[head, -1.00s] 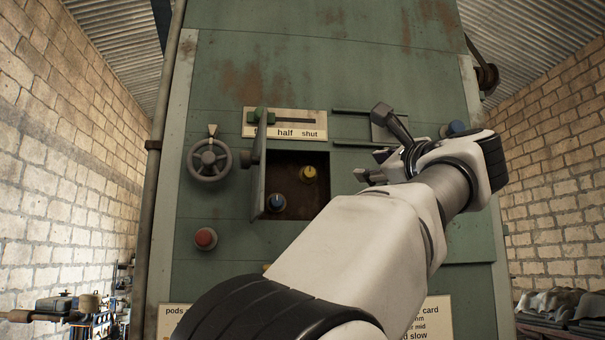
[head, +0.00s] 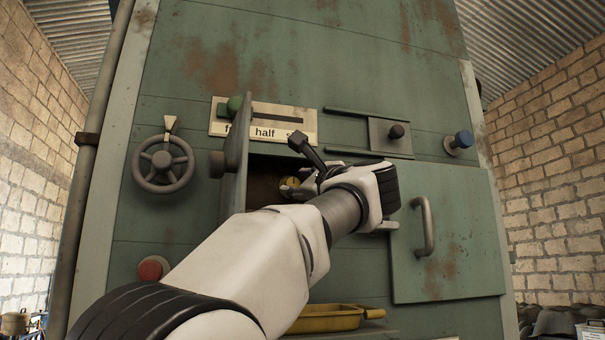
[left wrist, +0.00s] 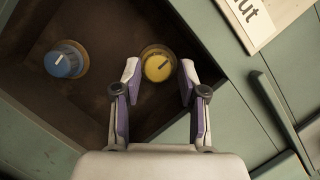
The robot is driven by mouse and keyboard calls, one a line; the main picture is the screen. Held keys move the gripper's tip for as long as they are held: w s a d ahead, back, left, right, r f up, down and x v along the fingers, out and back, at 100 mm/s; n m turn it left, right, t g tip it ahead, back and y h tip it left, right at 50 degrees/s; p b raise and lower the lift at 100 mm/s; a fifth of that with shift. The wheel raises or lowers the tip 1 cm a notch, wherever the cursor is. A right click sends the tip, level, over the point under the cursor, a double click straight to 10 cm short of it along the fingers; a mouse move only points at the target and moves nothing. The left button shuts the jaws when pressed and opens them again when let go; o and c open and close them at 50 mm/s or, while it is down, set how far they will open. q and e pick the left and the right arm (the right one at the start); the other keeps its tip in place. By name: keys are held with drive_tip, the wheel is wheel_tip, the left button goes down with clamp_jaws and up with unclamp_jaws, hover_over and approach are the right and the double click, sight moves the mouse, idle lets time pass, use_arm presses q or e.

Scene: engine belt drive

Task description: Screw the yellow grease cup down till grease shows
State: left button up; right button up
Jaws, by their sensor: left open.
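The yellow grease cup (left wrist: 158,67) is a round knob with a dark pointer mark, set in a brown recess of the green panel. In the head view the yellow cup (head: 291,182) is mostly hidden by my left gripper (head: 300,188). In the left wrist view my left gripper (left wrist: 160,72) is open, with one fingertip on each side of the yellow cup and visible gaps between. No grease can be made out. A blue cup (left wrist: 66,60) with a white mark sits left of the yellow one; my arm hides it in the head view. My right gripper is not seen.
An open hatch door (head: 233,165) stands out at the recess's left edge. A handwheel (head: 163,163), a red knob (head: 153,268) and a slider plate (head: 263,121) surround it. A handled panel (head: 455,255) is at right. A yellow tray (head: 330,319) lies below.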

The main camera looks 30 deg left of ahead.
use_arm(q)
drive_tip(key=shift+w+a+f, duration=0.1)
drive_tip(key=shift+w+a, duration=0.1)
drive_tip(key=shift+a, duration=0.2)
drive_tip(key=shift+w+a+f, duration=0.1)
drive_tip(key=shift+w+a, duration=0.05)
drive_tip(key=shift+a, duration=0.25)
drive_tip(key=shift+s+d+r, duration=0.15)
drive_tip(key=shift+d, duration=0.35)
clamp_jaws()
drive_tip(key=shift+a, duration=0.1)
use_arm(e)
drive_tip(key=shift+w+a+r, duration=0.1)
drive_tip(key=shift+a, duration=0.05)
use_arm(q)
drive_tip(key=shift+s+m+t+b, duration=0.1)
drive_tip(key=shift+m+t+b, duration=0.7)
drive_tip(key=shift+m+b, duration=0.8)
drive_tip(key=m+t, duration=0.1)
drive_tip(key=m, duration=0.2)
drive_tip(key=shift+a+m+h, duration=0.1)
drive_tip(key=shift+m+h, duration=0.2)
drive_tip(key=shift+h, duration=0.1)
drive_tip(key=shift+s+m+t+h+b, duration=0.1)
drive_tip(key=shift+m+t+h+b, duration=0.25)
drive_tip(key=shift+m+t, duration=0.65)
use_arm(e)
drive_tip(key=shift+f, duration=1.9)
use_arm(q)
drive_tip(key=shift+m, duration=0.6)
